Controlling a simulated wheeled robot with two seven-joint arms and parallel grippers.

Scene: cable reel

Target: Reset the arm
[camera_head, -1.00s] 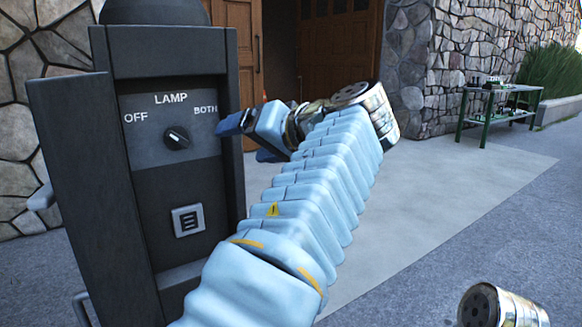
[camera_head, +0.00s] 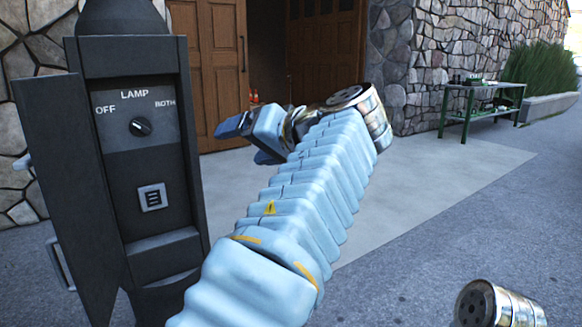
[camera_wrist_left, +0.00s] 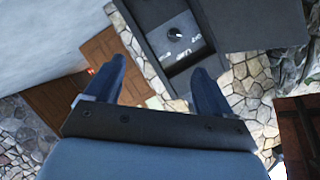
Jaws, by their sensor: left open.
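My left arm reaches up from the bottom of the head view, its elbow bent at the upper right. My left gripper (camera_head: 243,140) points left, to the right of the dark lamp cabinet and apart from it. In the left wrist view the gripper (camera_wrist_left: 158,90) is open, with two blue fingers spread and nothing between them. The lamp cabinet (camera_head: 152,228) stands at the left with its door open. Its knob (camera_head: 140,127) sits on a panel marked OFF, LAMP and BOTH; the knob also shows in the left wrist view (camera_wrist_left: 175,34). My right gripper is not in view.
Wooden doors (camera_head: 210,60) and a stone wall (camera_head: 440,50) stand behind. A green table (camera_head: 480,104) with small items is at the right. The paved ground (camera_head: 420,200) to the right of my arm is clear.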

